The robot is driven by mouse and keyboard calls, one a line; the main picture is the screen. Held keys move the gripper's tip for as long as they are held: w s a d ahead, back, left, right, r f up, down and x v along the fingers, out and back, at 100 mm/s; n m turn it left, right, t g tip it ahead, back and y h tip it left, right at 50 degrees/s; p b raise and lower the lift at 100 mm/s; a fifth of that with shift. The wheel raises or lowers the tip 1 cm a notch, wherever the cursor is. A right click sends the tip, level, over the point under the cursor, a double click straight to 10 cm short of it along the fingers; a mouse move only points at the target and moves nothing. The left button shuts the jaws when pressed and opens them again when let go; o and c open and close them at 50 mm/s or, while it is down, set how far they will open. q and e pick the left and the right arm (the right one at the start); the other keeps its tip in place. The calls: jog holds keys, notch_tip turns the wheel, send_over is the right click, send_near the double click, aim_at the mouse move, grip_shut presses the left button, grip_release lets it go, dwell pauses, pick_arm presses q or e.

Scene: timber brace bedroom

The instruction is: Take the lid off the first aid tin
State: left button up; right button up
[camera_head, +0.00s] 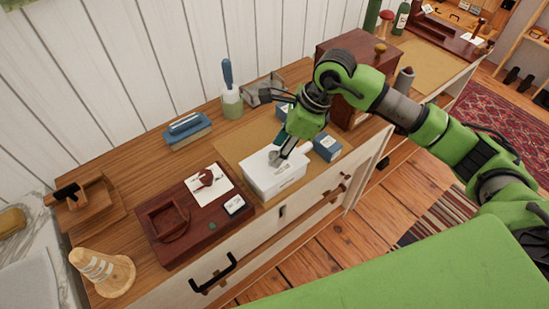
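The first aid tin (272,184) is a white box with a white lid, standing on a tan mat (232,150) on the wooden top of the cabinet. The lid sits on it. My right gripper (278,156) points down at the middle of the lid, with its fingertips at a small grey part there that may be a knob. The fingers partly hide this spot, so I cannot tell whether they are closed on it. My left gripper is not in view.
A dark red wooden tray (185,243) stands just left of the tin. Small blue boxes (327,147) stand close behind and right of it. A blue brush (188,131), a bottle with a blue handle (230,92) and a wooden cabinet (350,48) are farther back.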

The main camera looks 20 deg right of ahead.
jog(key=shift+x, duration=1.55)
jog(key=shift+w+r, duration=0.1)
grip_shut()
jog(key=shift+r, duration=0.1)
